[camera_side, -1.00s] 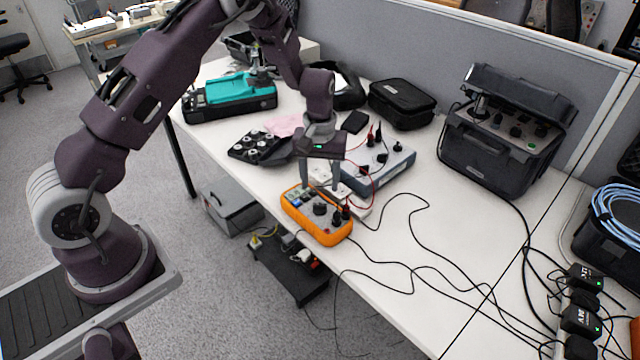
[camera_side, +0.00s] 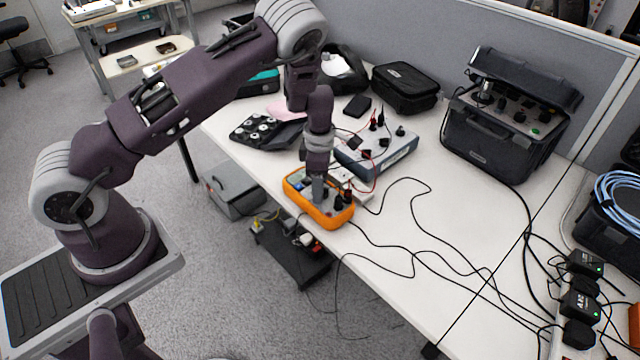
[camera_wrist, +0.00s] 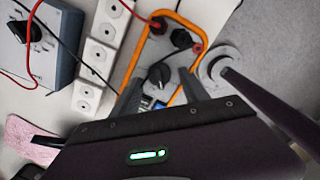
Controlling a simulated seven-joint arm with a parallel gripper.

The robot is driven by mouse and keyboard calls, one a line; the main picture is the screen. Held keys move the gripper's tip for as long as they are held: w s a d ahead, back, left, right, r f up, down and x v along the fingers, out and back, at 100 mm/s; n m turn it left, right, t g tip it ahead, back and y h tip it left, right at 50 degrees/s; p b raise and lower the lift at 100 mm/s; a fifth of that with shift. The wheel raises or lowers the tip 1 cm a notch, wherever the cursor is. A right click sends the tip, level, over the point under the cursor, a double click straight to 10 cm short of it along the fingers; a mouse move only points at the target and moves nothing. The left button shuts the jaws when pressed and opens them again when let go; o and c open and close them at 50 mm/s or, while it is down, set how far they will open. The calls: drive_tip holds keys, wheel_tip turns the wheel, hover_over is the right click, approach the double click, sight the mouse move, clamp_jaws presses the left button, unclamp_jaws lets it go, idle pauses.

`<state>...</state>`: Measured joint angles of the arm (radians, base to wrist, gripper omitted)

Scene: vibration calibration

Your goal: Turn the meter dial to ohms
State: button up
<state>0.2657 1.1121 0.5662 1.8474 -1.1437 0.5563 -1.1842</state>
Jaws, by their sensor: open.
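The orange multimeter (camera_side: 330,216) lies on the near edge of the white table, with black and red plugs at its right end. In the wrist view the meter's orange rim (camera_wrist: 140,44) runs around a grey face. Its black dial (camera_wrist: 158,76) shows between the two fingertips, which stand apart on either side of it. My gripper (camera_side: 318,198) points down over the meter's middle and hides the dial in the side view. My gripper (camera_wrist: 160,80) is open; whether a finger touches the dial I cannot tell. The dial's setting is not legible.
A grey-blue instrument box (camera_side: 378,155) with red and black leads stands just behind the meter. A white power strip (camera_wrist: 97,62) lies between them. Black cables (camera_side: 410,235) run across the table to the right. A black tray of round parts (camera_side: 257,130) lies to the left.

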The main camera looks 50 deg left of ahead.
clamp_jaws()
drive_tip(key=shift+m, duration=0.3)
drive_tip(key=m, duration=0.3)
drive_tip(key=shift+w+m, duration=0.1)
drive_tip(key=shift+m, duration=2)
unclamp_jaws()
